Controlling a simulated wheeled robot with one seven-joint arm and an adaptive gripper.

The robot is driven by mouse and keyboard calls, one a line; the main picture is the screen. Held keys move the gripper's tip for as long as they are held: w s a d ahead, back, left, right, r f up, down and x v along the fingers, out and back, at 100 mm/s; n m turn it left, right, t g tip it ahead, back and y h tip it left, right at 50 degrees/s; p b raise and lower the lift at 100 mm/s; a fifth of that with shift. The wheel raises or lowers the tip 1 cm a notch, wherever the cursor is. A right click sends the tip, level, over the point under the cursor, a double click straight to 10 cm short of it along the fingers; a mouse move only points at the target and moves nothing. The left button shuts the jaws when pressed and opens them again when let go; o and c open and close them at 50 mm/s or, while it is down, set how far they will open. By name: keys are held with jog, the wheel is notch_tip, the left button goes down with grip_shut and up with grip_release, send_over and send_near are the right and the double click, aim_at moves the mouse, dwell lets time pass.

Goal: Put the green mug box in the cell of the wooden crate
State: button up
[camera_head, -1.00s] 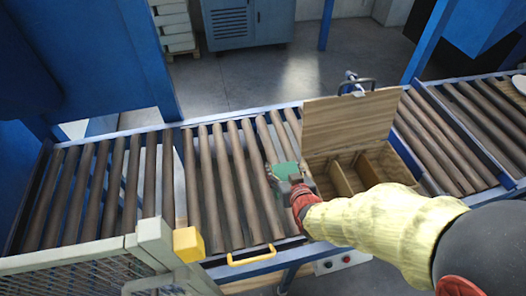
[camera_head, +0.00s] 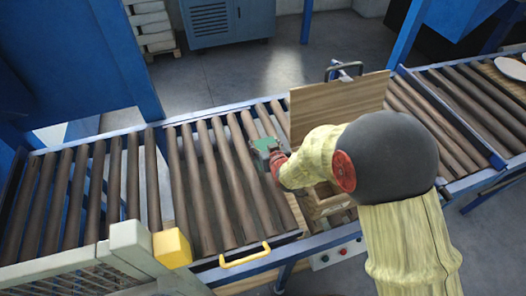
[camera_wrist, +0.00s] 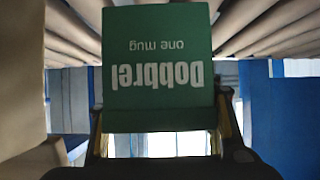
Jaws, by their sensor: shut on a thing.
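The green mug box (camera_wrist: 158,85) fills the middle of the wrist view, its white lettering upside down. My gripper (camera_wrist: 160,138) is shut on it, with a finger on each side. In the head view the green box (camera_head: 264,146) shows just left of the wooden crate, over the rollers. My gripper (camera_head: 276,158) is at its right side. The wooden crate (camera_head: 335,105) has its lid raised. My arm hides most of its cells.
The roller conveyor (camera_head: 215,180) runs across the scene, with bare rollers left of the crate. A yellow handle (camera_head: 245,256) and a yellow-capped post (camera_head: 171,248) stand at the front. A white plate (camera_head: 510,68) lies at the far right.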

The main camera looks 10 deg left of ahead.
jog(key=shift+w+a+f+b, duration=0.15)
jog(key=shift+f+b, duration=0.3)
jog(key=shift+f, duration=0.5)
jog(key=shift+w+d+f+b, duration=0.15)
jog(key=shift+f+b, duration=0.25)
jog(key=shift+f, duration=0.55)
jog(key=shift+a+r, duration=0.1)
jog(key=o, duration=1)
jog(key=shift+f, duration=0.25)
jog(key=shift+c, duration=0.2)
jog(key=o, duration=0.5)
jog(key=shift+c, duration=0.2)
jog(key=shift+r, duration=0.15)
